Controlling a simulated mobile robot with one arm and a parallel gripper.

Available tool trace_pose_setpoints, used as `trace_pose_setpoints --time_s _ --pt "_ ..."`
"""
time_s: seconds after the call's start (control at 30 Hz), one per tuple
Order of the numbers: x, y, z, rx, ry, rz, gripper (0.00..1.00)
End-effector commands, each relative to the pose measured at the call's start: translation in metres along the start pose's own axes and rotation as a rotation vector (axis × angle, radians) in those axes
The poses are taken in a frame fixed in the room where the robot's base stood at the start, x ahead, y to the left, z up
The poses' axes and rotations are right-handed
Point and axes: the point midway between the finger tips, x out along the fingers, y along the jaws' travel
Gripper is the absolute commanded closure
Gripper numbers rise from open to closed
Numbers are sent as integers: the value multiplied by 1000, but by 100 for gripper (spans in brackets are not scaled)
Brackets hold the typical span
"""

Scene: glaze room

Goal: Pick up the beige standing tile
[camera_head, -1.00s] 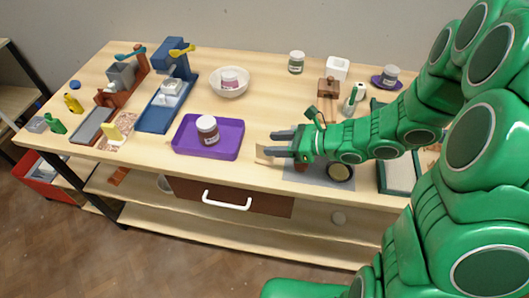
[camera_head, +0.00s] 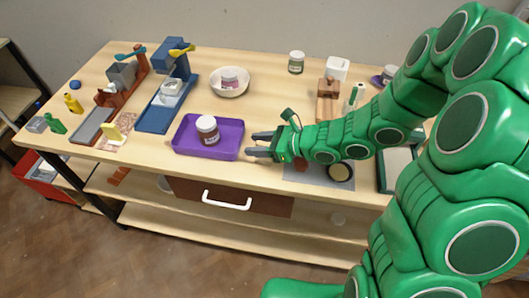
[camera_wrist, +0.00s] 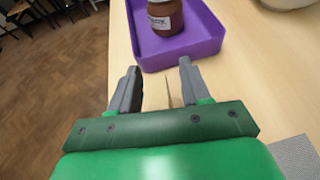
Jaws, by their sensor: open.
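In the wrist view a thin beige tile (camera_wrist: 169,93) shows nearly edge-on between the two fingers of my gripper (camera_wrist: 158,70). It appears apart from both fingers, closer to the right one, and its lower part is hidden by the gripper body. In the head view my gripper (camera_head: 260,144) is open, low over the table's front part, just right of the purple tray. There the beige tile is mostly hidden by the fingers and I cannot make it out clearly.
The purple tray (camera_head: 180,149) with a lidded jar (camera_head: 208,130) lies just beyond the fingertips. A grey mat (camera_head: 305,176) with a dark round item (camera_head: 340,172) lies under my arm. The white bowl (camera_head: 230,90) is behind.

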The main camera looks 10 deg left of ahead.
Motion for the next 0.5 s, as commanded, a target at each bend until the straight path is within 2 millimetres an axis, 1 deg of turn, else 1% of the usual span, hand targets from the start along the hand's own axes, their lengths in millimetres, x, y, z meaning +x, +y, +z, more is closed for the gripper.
trace_pose_setpoints --time_s 0.07,0.17,0.3,0.37,0.4,0.5 --pt "0 0 0 0 0 0 53" --pt "0 0 0 0 0 0 67" --pt "0 0 0 0 -1 0 88" --pt "0 0 0 0 -1 0 98" --pt "0 0 0 0 -1 0 100" --pt "0 0 0 0 -1 0 100"
